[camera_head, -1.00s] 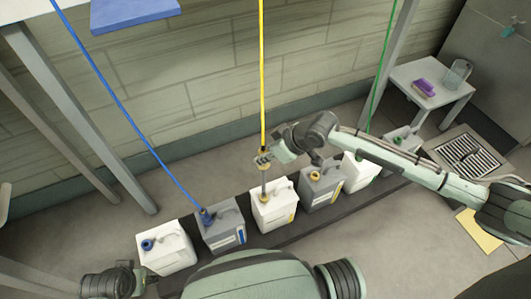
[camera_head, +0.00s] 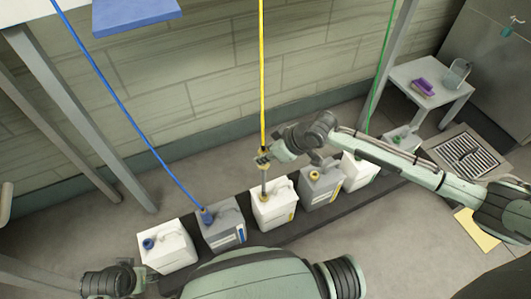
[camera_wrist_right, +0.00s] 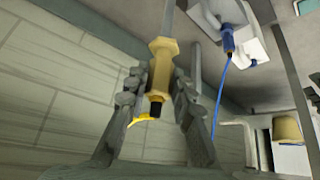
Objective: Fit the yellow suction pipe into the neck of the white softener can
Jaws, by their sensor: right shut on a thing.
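The yellow suction pipe (camera_head: 262,90) hangs down along the wall, and its grey lower tube (camera_head: 264,182) points down at the white softener can (camera_head: 276,211), the middle one with a yellow-edged label. The tube's lower end meets the can's yellow neck (camera_head: 263,198); I cannot tell how far it is inside. My right gripper (camera_head: 263,159) is shut on the pipe's yellow fitting, above the can. In the right wrist view the yellow fitting (camera_wrist_right: 157,76) sits between the two fingers. My left gripper (camera_head: 146,279) shows only partly at the lower left; its jaws are unclear.
Grey cans (camera_head: 222,229) and (camera_head: 322,187) stand close on both sides, in a row on a dark strip. A blue hose (camera_head: 150,145) runs into the left grey can. A white can (camera_head: 166,246) ends the row. A small table (camera_head: 430,75) stands at the right.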

